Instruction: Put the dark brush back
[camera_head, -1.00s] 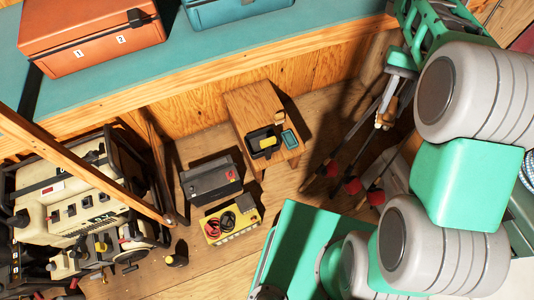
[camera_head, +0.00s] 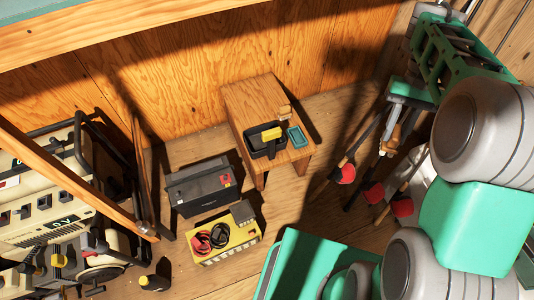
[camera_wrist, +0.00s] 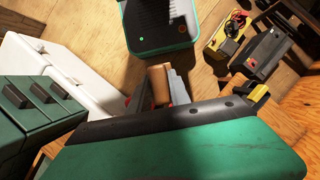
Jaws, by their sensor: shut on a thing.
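My gripper (camera_head: 391,133) is at the right in the head view, held above the floor to the right of a small wooden stool (camera_head: 246,96). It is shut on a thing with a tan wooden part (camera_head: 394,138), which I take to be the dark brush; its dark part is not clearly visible. In the wrist view the tan part (camera_wrist: 158,84) shows between the fingers, beyond my green hand. On the stool are a black tray (camera_head: 252,147) with a yellow block (camera_head: 271,135), a small teal tray (camera_head: 298,137) and a small tan object (camera_head: 286,112) near the right edge.
A dark battery box (camera_head: 198,190) and a yellow box with red and black cables (camera_head: 224,240) stand on the floor left of the stool. A generator (camera_head: 45,200) stands further left. Several red-ended dark rods (camera_head: 348,172) show near my gripper. A wooden wall is behind.

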